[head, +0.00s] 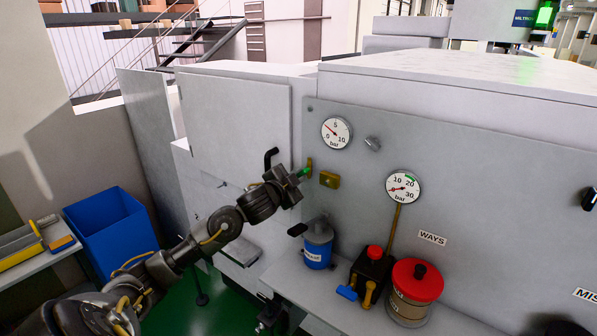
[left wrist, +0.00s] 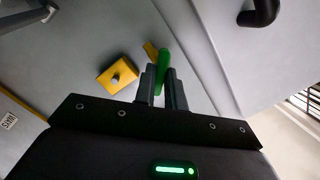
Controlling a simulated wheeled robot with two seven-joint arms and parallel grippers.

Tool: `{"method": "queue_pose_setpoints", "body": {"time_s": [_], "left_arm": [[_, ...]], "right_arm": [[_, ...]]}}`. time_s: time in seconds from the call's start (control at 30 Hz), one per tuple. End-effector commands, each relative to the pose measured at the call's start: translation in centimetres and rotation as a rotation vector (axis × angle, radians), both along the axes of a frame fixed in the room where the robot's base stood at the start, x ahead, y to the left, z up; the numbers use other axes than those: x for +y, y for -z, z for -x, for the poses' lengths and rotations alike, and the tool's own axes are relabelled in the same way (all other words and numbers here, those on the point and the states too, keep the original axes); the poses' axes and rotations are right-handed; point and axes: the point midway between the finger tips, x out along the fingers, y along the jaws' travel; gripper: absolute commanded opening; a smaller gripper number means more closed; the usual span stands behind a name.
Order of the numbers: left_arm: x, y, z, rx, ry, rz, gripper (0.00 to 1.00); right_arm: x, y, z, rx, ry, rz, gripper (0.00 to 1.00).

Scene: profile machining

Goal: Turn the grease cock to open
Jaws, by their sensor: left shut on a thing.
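The grease cock's green lever (head: 304,172) shows at the left end of the grey machine panel, beside a small brass part (head: 310,165). My left gripper (head: 296,179) is at the panel and shut on the green lever. In the left wrist view the green lever (left wrist: 162,66) lies between the two dark fingers and sticks out past their tips. A strip of the brass part (left wrist: 151,49) shows beside it. The fingers hide part of the lever. My right gripper is not in view.
A brass block (head: 329,180) sits just right of the lever. Two gauges (head: 336,133) (head: 403,187) are on the panel. A black door handle (head: 270,158) is close at upper left. Below stand a blue container (head: 318,247) and a red-lidded pot (head: 417,282) on a shelf.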

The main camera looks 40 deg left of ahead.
Motion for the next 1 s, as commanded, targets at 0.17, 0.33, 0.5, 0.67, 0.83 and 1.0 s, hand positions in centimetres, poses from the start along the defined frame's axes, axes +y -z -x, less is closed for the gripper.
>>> {"method": "queue_pose_setpoints", "body": {"time_s": [0.17, 0.33, 0.5, 0.67, 0.83, 1.0], "left_arm": [[-0.1, 0.1, 0.0, 0.004, 0.002, 0.047, 0.00], [-0.1, 0.2, 0.0, 0.004, 0.001, 0.063, 0.00], [-0.1, 0.3, 0.0, 0.004, 0.001, 0.063, 0.00], [-0.1, 0.2, 0.0, 0.005, 0.001, 0.072, 0.00], [0.0, -0.1, 0.0, 0.003, 0.001, 0.119, 0.00], [-0.1, 0.0, 0.0, 0.003, 0.001, 0.176, 0.00]], "right_arm": [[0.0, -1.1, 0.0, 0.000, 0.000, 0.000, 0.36], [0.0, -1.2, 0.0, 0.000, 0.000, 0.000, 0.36], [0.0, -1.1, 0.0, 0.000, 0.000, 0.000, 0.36], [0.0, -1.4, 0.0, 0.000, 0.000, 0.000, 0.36], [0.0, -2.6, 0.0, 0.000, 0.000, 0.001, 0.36], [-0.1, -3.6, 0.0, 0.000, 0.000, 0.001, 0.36]]}}
